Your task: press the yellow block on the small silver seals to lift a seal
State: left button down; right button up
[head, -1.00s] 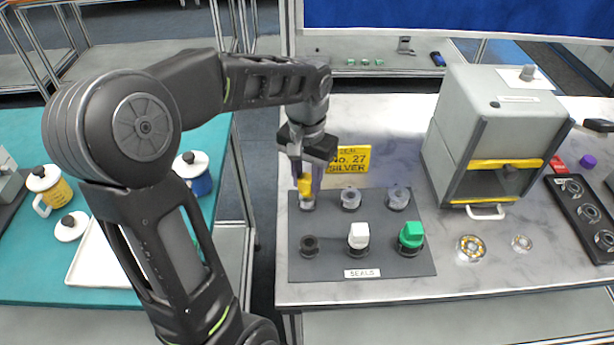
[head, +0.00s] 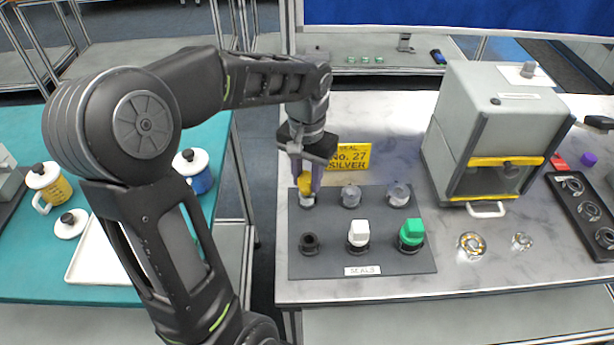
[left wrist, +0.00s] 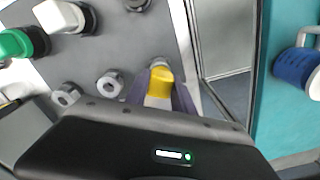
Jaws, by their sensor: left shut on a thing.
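My left gripper (head: 306,178) is shut on the yellow block (head: 304,181) and points down over the back-left position of the dark seals board (head: 390,263). The yellow block also shows between the fingers in the left wrist view (left wrist: 161,80). Its lower end is at the back-left silver seal holder (head: 307,200); I cannot tell whether they touch. Two more silver seal holders stand in the back row, in the middle (head: 351,196) and at the right (head: 398,194). My right gripper is not in view.
In the board's front row are an empty black holder (head: 309,243), a white block (head: 358,234) and a green block (head: 411,233). A yellow sign (head: 349,157) reads "SEAL No. 27 SILVER". A grey press (head: 490,130) stands to the right. Metal rings (head: 471,245) lie before it.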

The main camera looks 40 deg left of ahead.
pick_arm(q)
jog(key=shift+f+b, duration=0.55)
jog(key=shift+f, duration=0.15)
dwell(1.0)
jog(key=shift+s+f, duration=0.1)
dwell(0.9)
jog(key=shift+r+p, duration=2.75)
jog(key=shift+r, duration=0.85)
